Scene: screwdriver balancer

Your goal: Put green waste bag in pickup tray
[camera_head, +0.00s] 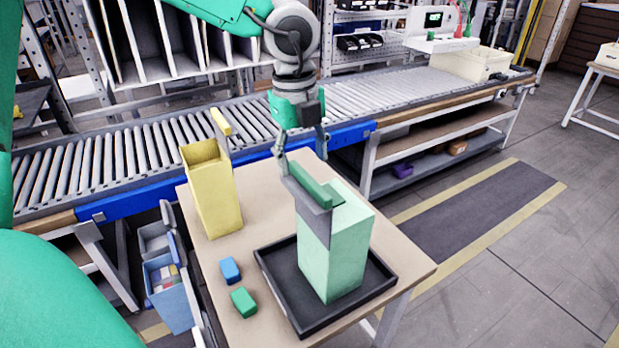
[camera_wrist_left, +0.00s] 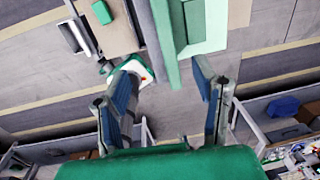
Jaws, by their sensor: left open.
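The light green waste bag (camera_head: 335,255), a box-like upright shape, stands inside the black tray (camera_head: 290,308) on the small table. In the left wrist view the bag (camera_wrist_left: 207,28) lies beyond the spread fingertips (camera_wrist_left: 168,68). My right gripper does not show.
A yellow bag (camera_head: 215,192) with a raised yellow bar stands left on the table. A blue block (camera_head: 230,270) and a green block (camera_head: 244,302) lie near the table's left edge. A roller conveyor (camera_head: 150,140) runs behind the table.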

